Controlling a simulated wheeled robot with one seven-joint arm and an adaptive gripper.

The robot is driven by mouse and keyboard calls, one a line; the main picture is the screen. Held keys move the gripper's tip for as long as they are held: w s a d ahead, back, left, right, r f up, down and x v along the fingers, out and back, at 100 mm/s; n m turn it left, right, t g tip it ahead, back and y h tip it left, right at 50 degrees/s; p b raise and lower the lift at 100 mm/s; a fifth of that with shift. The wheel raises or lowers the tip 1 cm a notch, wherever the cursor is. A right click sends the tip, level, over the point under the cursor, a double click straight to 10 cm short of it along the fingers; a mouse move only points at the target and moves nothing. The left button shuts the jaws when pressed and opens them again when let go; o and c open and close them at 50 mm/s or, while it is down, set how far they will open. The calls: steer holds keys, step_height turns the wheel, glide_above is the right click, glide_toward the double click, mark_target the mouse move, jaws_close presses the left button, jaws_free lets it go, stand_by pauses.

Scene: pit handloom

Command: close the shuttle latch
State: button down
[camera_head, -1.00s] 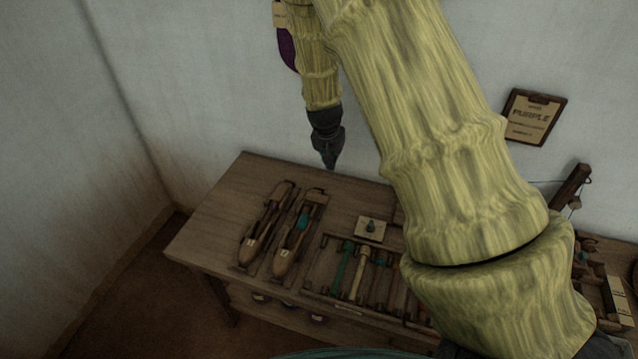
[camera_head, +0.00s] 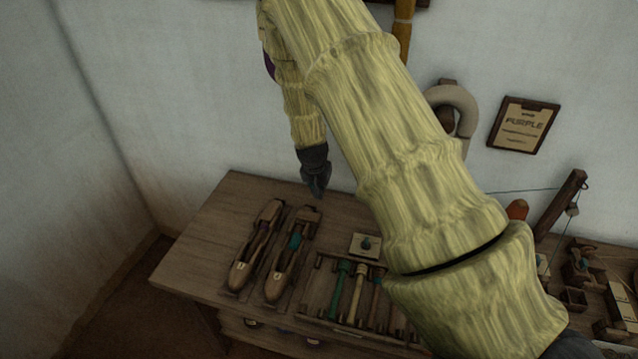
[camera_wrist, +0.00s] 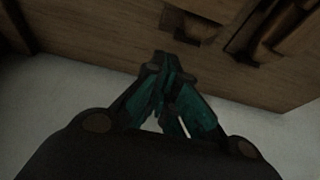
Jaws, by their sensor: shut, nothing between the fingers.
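Two wooden shuttles lie side by side on the left of the wooden bench (camera_head: 190,254): a left shuttle (camera_head: 243,268) and a right shuttle (camera_head: 276,284) with a teal part inside it. Their latches are too small and dark to tell open from shut. My gripper (camera_head: 317,194) is shut and empty, pointing down above the back of the bench, beyond and slightly right of the shuttles' far ends. In the wrist view my gripper (camera_wrist: 164,62) has its fingertips together in front of the bench top, and dark wooden parts lie at the upper right, partly cut off.
A rack of green, pale and brown rods (camera_head: 352,296) stands right of the shuttles, with a small square plate (camera_head: 365,245) behind it. My arm hides part of the bench. A wooden post (camera_head: 560,205) rises at the right. A sign (camera_head: 523,125) reading PURPLE hangs on the wall.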

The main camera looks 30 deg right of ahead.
steer(key=x, duration=0.3)
steer(key=shift+f, duration=0.1)
steer(key=shift+s+a+f+p, duration=0.15)
steer(key=shift+s+a+p, duration=0.6)
steer(key=shift+s+a, duration=0.6)
steer(key=shift+w+a, duration=0.1)
